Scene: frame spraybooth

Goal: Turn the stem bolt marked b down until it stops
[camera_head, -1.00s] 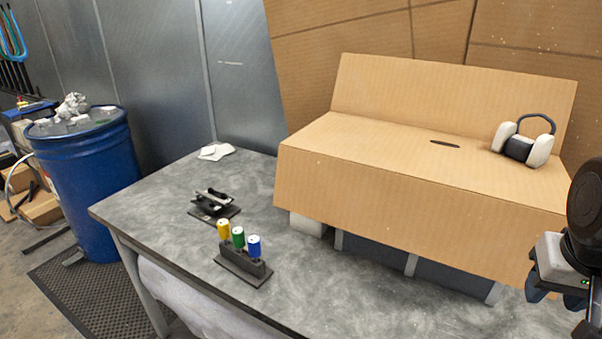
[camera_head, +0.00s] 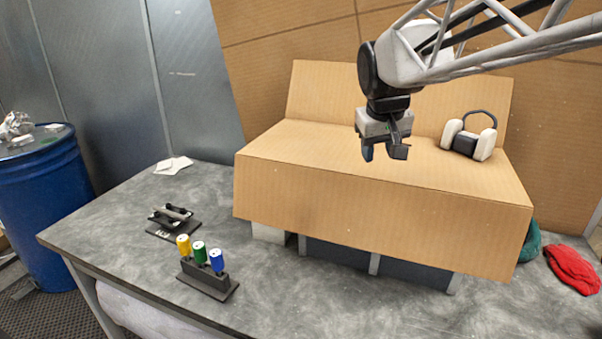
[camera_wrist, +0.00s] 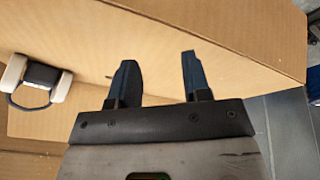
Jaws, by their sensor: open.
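A small black device (camera_head: 174,215) with a dark bar lies on a dark plate at the left of the grey table. It may be the stem clamp, but no bolt or letter b can be made out at this size. My gripper (camera_head: 384,153) is in the air in front of and above the cardboard box, far to the right of the device. Its two dark fingers are apart with nothing between them; they also show in the wrist view (camera_wrist: 157,65), with cardboard behind them.
A black rack (camera_head: 207,282) holds yellow, green and blue capped pieces in front of the device. The large cardboard box (camera_head: 350,207) fills the middle of the table, with ear defenders (camera_head: 468,142) on it. A red cloth (camera_head: 572,268) lies right. The table's front left is clear.

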